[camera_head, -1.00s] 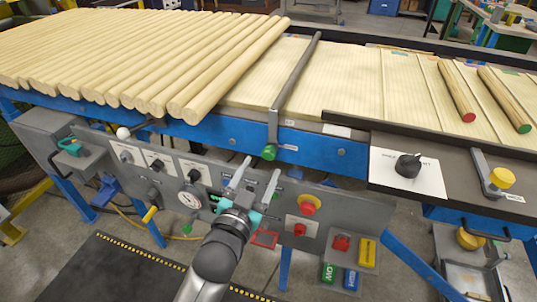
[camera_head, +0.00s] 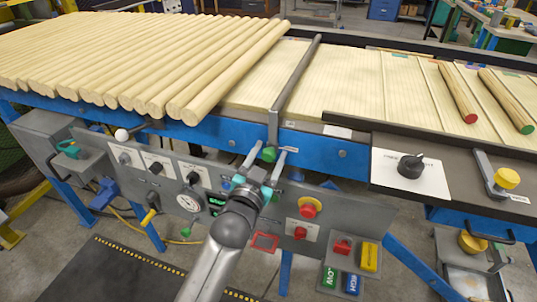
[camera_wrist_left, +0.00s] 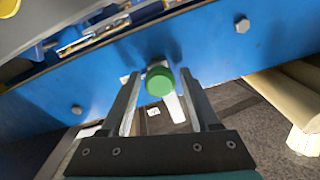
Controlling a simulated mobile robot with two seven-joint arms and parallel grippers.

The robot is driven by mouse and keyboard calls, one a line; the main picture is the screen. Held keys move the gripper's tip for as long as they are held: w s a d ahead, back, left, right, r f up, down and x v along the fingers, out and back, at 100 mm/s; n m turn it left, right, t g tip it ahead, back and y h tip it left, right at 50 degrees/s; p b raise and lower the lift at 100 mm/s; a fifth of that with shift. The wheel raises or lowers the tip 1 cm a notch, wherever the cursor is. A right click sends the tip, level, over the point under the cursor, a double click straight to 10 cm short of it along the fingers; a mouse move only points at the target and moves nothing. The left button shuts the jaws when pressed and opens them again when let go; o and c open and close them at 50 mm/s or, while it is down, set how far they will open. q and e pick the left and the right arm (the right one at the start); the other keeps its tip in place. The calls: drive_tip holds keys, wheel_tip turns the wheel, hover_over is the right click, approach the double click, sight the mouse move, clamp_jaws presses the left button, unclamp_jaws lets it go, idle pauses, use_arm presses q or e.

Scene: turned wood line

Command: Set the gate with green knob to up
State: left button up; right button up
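The gate is a grey bar (camera_head: 296,85) lying across the pale slatted bed, with a short arm bending down over the blue front rail. Its green knob (camera_head: 269,154) is at the lower end of that arm. My left gripper (camera_head: 266,156) is open, its two fingers pointing up on either side of the knob. In the left wrist view the green knob (camera_wrist_left: 159,81) shows between the spread fingertips, with gaps beside it; I cannot tell whether either finger touches it. My right gripper is in neither view.
Several pale wood rods (camera_head: 150,60) lie left of the bar. Another lever with a yellow knob (camera_head: 507,178) stands at the right, near a black dial (camera_head: 411,166). A grey control panel (camera_head: 330,206) with buttons and switches sits below the blue rail (camera_head: 310,146).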

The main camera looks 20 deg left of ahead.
use_arm(q)
clamp_jaws()
idle(1.1)
